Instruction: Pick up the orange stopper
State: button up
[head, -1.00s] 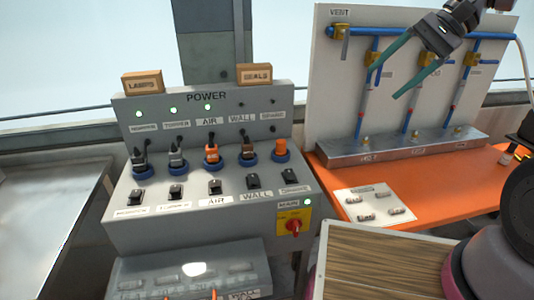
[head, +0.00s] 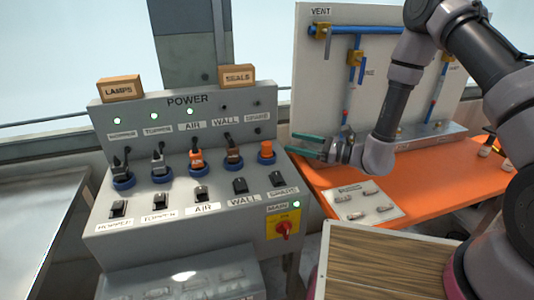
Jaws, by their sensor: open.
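The orange stopper (head: 266,149) sits upright in the rightmost blue-ringed socket of the grey power panel (head: 140,215). My gripper (head: 295,143) is just to the right of the stopper, its two teal fingers apart and pointing left toward it. The fingers are open and empty, and a small gap shows between their tips and the stopper. The stopper is not covered by the gripper.
An orange plug (head: 196,158) with a cable stands in the AIR socket, with dark plugs in the neighbouring sockets. Switches line the front slope, beside a red MAIN knob (head: 284,228). A pipe board stands behind the orange table (head: 440,180).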

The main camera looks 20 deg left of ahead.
jog(key=m+t, duration=0.2)
send_near(267, 143)
jog(key=shift+s+d, duration=0.35)
jog(key=shift+s, duration=0.05)
jog(key=shift+a+f, duration=0.15)
jog(key=shift+f, duration=0.25)
jog(key=x, duration=0.4)
jog(key=shift+w+a+f, duration=0.1)
jog(key=shift+w+a, duration=0.05)
jog(key=shift+a, duration=0.2)
jog(key=shift+w+x, duration=0.2)
jog(key=shift+x, duration=2.7)
grip_shut()
